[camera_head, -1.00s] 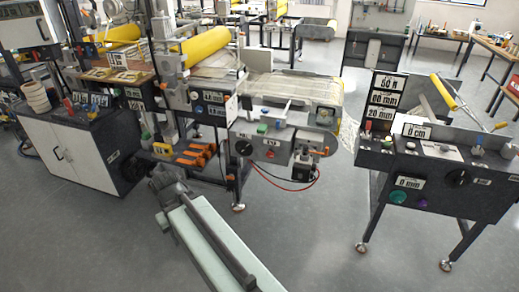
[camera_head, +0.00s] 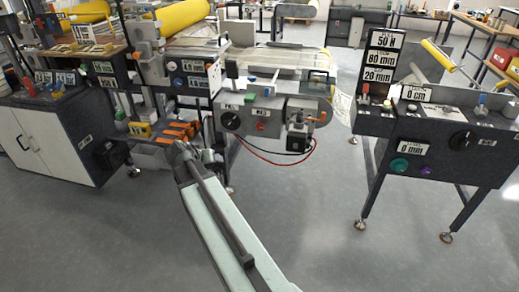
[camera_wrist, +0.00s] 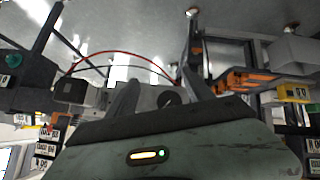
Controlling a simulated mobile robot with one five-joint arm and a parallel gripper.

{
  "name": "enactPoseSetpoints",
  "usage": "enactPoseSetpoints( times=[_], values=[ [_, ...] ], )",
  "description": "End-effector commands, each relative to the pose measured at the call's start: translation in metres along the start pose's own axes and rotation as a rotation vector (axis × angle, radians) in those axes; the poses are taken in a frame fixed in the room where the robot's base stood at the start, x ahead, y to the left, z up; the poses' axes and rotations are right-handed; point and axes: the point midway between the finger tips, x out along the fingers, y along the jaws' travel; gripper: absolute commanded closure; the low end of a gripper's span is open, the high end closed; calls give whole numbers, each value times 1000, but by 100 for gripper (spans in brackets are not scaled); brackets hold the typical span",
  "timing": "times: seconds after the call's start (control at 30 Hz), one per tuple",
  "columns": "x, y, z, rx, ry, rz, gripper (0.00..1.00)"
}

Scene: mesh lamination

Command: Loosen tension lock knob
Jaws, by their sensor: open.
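The middle machine's front panel carries a round black knob (camera_head: 231,121), a small red button and an orange-handled fitting (camera_head: 316,117) at its right end. I cannot read which one is labelled as the tension lock. My gripper (camera_head: 190,153) is below and left of the black knob in the head view, apart from the panel. In the wrist view, which is upside down, my gripper (camera_wrist: 161,88) is open and empty. A dark round knob (camera_wrist: 168,98) shows between its two fingers, some distance beyond; its lower part is hidden by the gripper body.
Orange-handled clamps (camera_head: 180,131) sit on a low shelf left of the panel. A red hose (camera_head: 262,158) hangs below it. A separate control stand (camera_head: 430,150) with another black knob is on the right. A white cabinet (camera_head: 40,145) stands on the left. The floor between is clear.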

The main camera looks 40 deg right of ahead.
Motion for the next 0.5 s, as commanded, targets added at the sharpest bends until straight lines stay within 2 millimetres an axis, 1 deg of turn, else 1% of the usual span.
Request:
enactPoseSetpoints(
  times=[0.03,0.07,0.1,0.2,0.3,0.33,0.4,0.5],
  values=[
    [61,14,-1,82,106,54,40],
    [80,28,-13,126,175,79,40],
    [104,45,-27,179,267,105,40],
    [153,84,-57,270,475,133,40],
    [187,112,-76,310,629,120,40],
    [194,118,-80,314,663,113,40],
    [208,129,-86,318,723,92,40],
    [218,138,-92,317,768,68,40]
  ],
)
